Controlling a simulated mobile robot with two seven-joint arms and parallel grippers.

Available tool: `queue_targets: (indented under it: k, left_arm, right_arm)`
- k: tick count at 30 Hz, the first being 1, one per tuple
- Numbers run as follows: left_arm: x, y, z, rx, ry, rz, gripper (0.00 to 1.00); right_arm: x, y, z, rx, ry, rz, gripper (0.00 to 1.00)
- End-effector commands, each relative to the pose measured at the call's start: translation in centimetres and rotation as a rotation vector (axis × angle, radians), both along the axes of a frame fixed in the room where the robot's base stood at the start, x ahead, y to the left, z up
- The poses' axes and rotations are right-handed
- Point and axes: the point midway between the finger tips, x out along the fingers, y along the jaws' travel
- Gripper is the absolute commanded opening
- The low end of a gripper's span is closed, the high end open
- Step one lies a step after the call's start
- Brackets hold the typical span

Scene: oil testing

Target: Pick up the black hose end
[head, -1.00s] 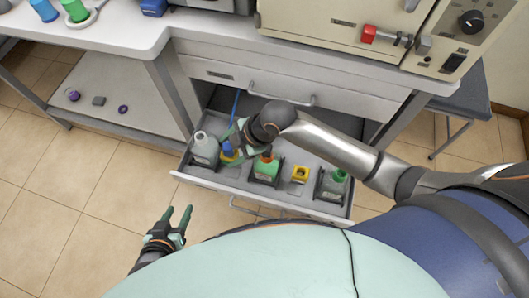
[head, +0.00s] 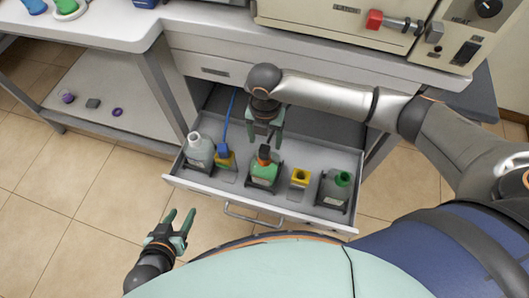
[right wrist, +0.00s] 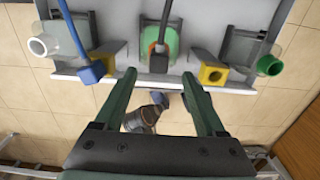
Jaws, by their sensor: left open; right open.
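The black hose end (head: 264,152) stands in the orange-necked mouth of the green bottle (head: 262,174) in the open drawer. It also shows in the right wrist view (right wrist: 158,62), with its black hose running up the picture. My right gripper (head: 265,139) is open and empty, pointing down just behind the black hose end. In the right wrist view the fingertips (right wrist: 159,76) lie on either side of the black hose end, apart from it. My left gripper (head: 180,216) is open and empty in front of the drawer, over the floor.
The blue hose end (head: 223,149) sits in a yellow holder (head: 226,164) beside a grey bottle (head: 200,152). Right of the green bottle are an empty yellow holder (head: 300,178) and a green-necked bottle (head: 334,190). The drawer front (head: 250,211) bounds them.

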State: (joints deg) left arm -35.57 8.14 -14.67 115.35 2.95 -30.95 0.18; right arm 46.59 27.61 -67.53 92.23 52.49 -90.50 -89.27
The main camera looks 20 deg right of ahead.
Motion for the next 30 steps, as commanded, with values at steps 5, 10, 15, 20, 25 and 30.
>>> queue_targets:
  k: [5, 10, 15, 20, 25, 30]
  left_arm:
    - [0.1, 0.0, -0.3, 0.000, -0.003, 0.000, 0.50]
    - [-0.1, 0.1, -1.0, 0.001, -0.003, 0.000, 0.50]
    - [-0.6, 0.3, -1.4, 0.003, 0.005, 0.003, 0.50]
    - [-0.5, 0.3, -1.1, 0.003, 0.001, 0.004, 0.50]
    - [-0.5, 0.4, -1.1, 0.003, 0.001, 0.004, 0.50]
    - [-0.5, 0.4, -1.2, 0.004, 0.001, 0.005, 0.50]
  right_arm:
    - [0.0, 0.0, -1.4, 0.001, 0.001, -0.001, 0.72]
    - [0.1, 0.1, -4.1, 0.000, 0.001, -0.001, 0.72]
    - [0.1, 0.1, -5.8, 0.000, 0.000, -0.001, 0.72]
    - [0.2, 0.1, -5.9, 0.001, -0.002, -0.001, 0.72]
    - [0.1, 0.1, -5.9, 0.001, -0.002, -0.001, 0.65]
    - [0.2, 0.1, -5.9, 0.001, -0.002, -0.001, 0.46]
